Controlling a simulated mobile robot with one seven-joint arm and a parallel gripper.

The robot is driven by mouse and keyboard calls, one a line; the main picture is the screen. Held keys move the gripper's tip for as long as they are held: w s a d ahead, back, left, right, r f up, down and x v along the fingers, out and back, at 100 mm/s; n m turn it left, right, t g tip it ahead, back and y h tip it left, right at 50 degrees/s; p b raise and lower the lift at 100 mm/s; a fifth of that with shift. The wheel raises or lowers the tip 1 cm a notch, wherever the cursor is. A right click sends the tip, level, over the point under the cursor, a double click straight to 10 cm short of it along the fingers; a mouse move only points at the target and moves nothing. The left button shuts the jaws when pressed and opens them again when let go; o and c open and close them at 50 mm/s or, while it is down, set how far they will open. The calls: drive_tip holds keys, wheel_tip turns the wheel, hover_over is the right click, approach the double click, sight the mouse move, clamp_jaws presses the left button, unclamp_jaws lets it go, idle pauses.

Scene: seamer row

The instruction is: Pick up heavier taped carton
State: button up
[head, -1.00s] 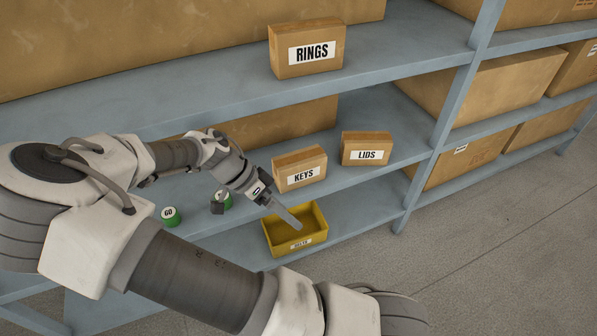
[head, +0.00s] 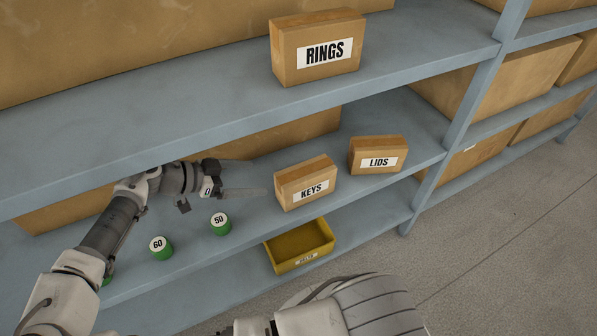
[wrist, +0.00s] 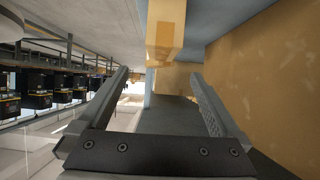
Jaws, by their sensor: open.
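Three small cardboard cartons stand in the head view: KEYS (head: 306,184) and LIDS (head: 378,156) on the middle shelf, and RINGS (head: 317,48) on the shelf above. I cannot tell by sight which is heavier. My gripper (head: 260,177) is open and empty over the middle shelf, left of KEYS, with its fingers pointing at that carton and apart from it. In the wrist view, a carton (wrist: 166,28) with a lighter tape-like band shows ahead, above the space between my open fingers (wrist: 161,73). Its label is not visible there.
Green cylinders marked 60 (head: 161,248) and 50 (head: 220,223) stand on the middle shelf, left of KEYS. A yellow bin (head: 300,247) sits lower down. A large box (wrist: 265,75) fills the right side of the wrist view. A shelf post (head: 462,112) stands right of LIDS.

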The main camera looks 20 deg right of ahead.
sight(299, 173)
drive_tip(key=b+x, duration=0.1)
drive_tip(key=x, duration=0.6)
drive_tip(key=b+x, duration=0.1)
drive_tip(key=x, duration=0.3)
drive_tip(key=shift+w+d+b, duration=0.1)
drive_tip(key=shift+w+b, duration=0.2)
drive_tip(key=shift+w, duration=0.05)
drive_tip(key=shift+r+b+x, duration=0.15)
drive_tip(key=shift+b+x, duration=0.25)
drive_tip(key=shift+x, duration=1.15)
drive_tip(key=shift+r+b+x, duration=0.15)
drive_tip(key=shift+b+x, duration=0.25)
drive_tip(key=shift+x, duration=1.15)
drive_tip(key=shift+d, duration=0.2)
drive_tip(key=shift+r, duration=0.1)
clamp_jaws()
